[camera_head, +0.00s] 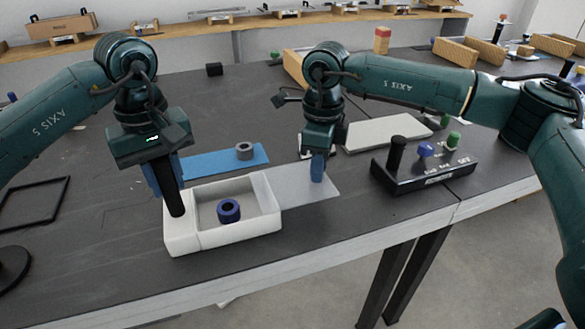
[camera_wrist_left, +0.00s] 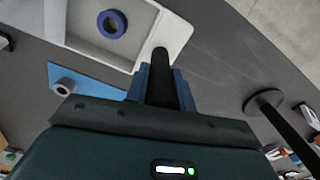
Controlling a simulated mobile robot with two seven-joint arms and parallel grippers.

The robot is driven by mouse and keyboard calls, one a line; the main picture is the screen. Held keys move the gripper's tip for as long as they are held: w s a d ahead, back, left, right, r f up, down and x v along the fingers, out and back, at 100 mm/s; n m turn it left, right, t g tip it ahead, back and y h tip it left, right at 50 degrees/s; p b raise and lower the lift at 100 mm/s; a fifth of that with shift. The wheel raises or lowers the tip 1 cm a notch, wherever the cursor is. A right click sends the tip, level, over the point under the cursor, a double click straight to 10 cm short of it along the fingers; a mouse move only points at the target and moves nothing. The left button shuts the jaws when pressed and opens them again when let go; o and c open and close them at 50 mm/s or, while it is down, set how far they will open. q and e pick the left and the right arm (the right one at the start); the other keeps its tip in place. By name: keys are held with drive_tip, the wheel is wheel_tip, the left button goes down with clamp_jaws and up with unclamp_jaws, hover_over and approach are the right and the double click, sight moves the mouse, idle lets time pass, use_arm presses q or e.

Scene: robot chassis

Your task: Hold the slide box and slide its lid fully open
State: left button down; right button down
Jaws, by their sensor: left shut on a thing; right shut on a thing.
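The white slide box (camera_head: 222,240) stands on the dark table, its compartment uncovered and a dark blue ring (camera_head: 229,210) inside. The flat grey lid (camera_head: 292,192) extends out to the right of the box. My left gripper (camera_head: 168,178) is shut on the black post (camera_head: 175,203) at the box's left end; in the left wrist view, the post (camera_wrist_left: 160,75) sits between the blue fingers. My right gripper (camera_head: 317,168) is shut with its fingers down at the lid's right part; the gripped part is hidden. The box corner (camera_wrist_left: 178,38) and ring (camera_wrist_left: 112,24) also show there.
A blue plate (camera_head: 215,163) with a grey ring (camera_head: 245,150) lies behind the box. A black block with a post and coloured knobs (camera_head: 425,175) stands right of the lid, near a pale flat panel (camera_head: 385,132). A black frame (camera_head: 35,203) lies at left. The table's front edge is close to the box.

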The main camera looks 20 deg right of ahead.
use_arm(q)
drive_tip(key=shift+s+f, duration=0.1)
drive_tip(key=shift+f, duration=0.2)
use_arm(e)
drive_tip(key=shift+d, duration=0.25)
drive_tip(key=c, duration=1.2)
unclamp_jaws()
drive_tip(key=shift+a, duration=0.1)
drive_tip(key=shift+c, duration=0.2)
wheel_tip(320, 180, up, 12)
